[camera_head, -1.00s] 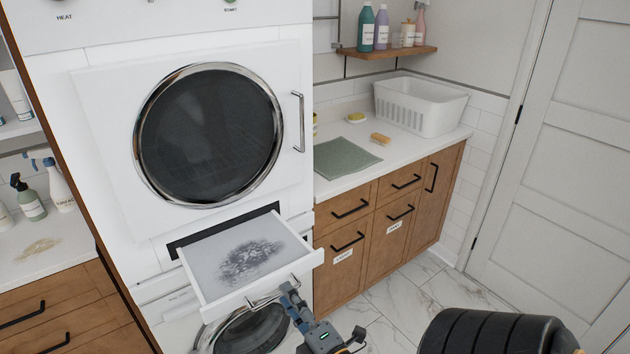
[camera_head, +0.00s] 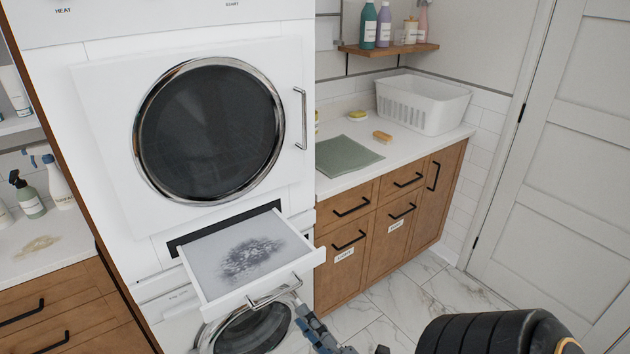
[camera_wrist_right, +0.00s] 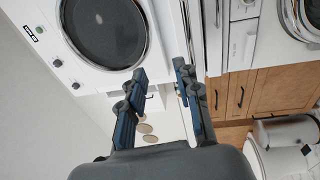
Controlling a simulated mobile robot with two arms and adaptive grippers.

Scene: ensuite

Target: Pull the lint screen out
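The lint screen (camera_head: 215,272) is a white-framed tray, drawn out of the slot below the dryer's round door in the head view. A patch of grey lint (camera_head: 250,258) lies on its mesh. A metal bar handle (camera_head: 274,294) is on its front. My right gripper (camera_head: 303,308) is just below and right of this handle, partly cut off by the bottom edge. In the right wrist view my right gripper (camera_wrist_right: 160,80) has its fingers spread apart, with nothing clearly held between them. My left gripper is not in view.
The dryer (camera_head: 100,150) stands above a front-loading washer (camera_head: 250,332). A counter with wooden cabinets (camera_head: 385,225) is on the right, holding a white basket (camera_head: 425,103) and a green cloth (camera_head: 347,155). Marble floor (camera_head: 400,300) is open before the cabinets.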

